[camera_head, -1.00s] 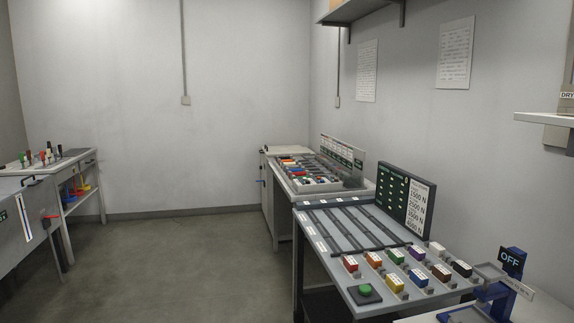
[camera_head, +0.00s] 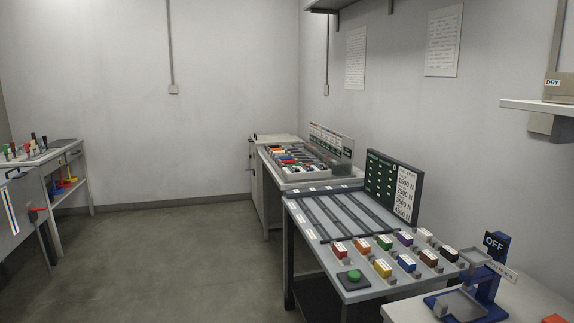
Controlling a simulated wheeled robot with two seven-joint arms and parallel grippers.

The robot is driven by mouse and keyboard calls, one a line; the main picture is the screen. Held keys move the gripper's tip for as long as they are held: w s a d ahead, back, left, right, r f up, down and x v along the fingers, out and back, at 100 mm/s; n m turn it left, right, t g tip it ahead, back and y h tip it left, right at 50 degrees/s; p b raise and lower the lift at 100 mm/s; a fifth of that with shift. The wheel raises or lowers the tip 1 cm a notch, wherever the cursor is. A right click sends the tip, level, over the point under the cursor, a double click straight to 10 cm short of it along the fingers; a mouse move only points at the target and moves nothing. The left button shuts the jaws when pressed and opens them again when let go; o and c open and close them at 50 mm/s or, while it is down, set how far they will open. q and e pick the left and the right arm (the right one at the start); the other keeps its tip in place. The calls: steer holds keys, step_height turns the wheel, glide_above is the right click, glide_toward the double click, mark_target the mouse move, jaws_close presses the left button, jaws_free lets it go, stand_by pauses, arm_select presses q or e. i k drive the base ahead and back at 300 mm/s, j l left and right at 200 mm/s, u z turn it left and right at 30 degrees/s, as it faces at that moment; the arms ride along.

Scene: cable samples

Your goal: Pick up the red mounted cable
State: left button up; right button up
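A red block with a pale label (camera_head: 338,248) sits at the left end of the back row of coloured blocks on the grey test bench (camera_head: 320,235). It looks like the red mounted cable, but no cable strand can be made out at this size. Orange (camera_head: 362,243), green (camera_head: 384,242), purple (camera_head: 404,238), yellow (camera_head: 382,268), blue (camera_head: 406,263), brown (camera_head: 429,257) and black (camera_head: 448,254) blocks sit close by. Neither of my grippers shows in the view.
A green button (camera_head: 354,276) stands at the bench's front left corner. A dark display board (camera_head: 379,175) rises behind. A blue device with an "OFF" sign (camera_head: 494,243) stands on the nearer right table. Open floor (camera_head: 170,260) lies left of the bench.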

mark_target(295, 160)
steer(key=u, duration=0.7)
steer(key=i, duration=5.95)
